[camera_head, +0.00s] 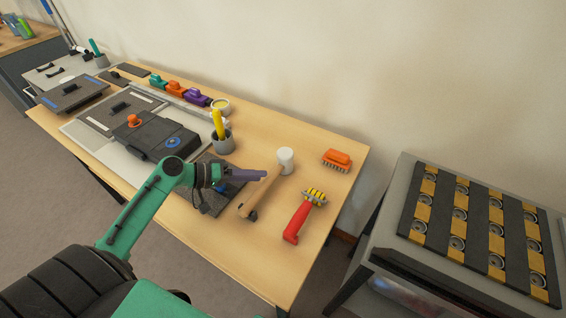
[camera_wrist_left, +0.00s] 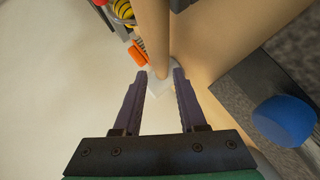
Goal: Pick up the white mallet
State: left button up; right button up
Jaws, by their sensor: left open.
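The white mallet lies on the wooden table, with its white head (camera_head: 286,158) at the far end and its wooden handle (camera_head: 262,192) pointing toward the near edge. My left gripper (camera_head: 264,175) is open beside the mallet, just left of its head and upper handle. In the left wrist view the purple fingers (camera_wrist_left: 155,74) stand apart, and the mallet's white head (camera_wrist_left: 160,86) shows in the gap between them, with the handle (camera_wrist_left: 153,30) running up from it. Contact with the fingers cannot be told. My right gripper is not in view.
A red-handled tool with a yellow-striped head (camera_head: 301,217) and an orange brush (camera_head: 337,159) lie right of the mallet. A cup with a yellow-handled tool (camera_head: 222,142) stands left. A grey mat with a blue knob (camera_wrist_left: 284,120) is close to the gripper.

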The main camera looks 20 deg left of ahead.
aim_at(274, 174)
pick_arm(q)
jog(key=p+x, duration=0.1)
jog(key=x, duration=0.5)
jog(key=shift+w+f, duration=0.1)
jog(key=shift+w, duration=0.25)
jog(key=shift+s, duration=0.1)
grip_shut()
dwell(0.8)
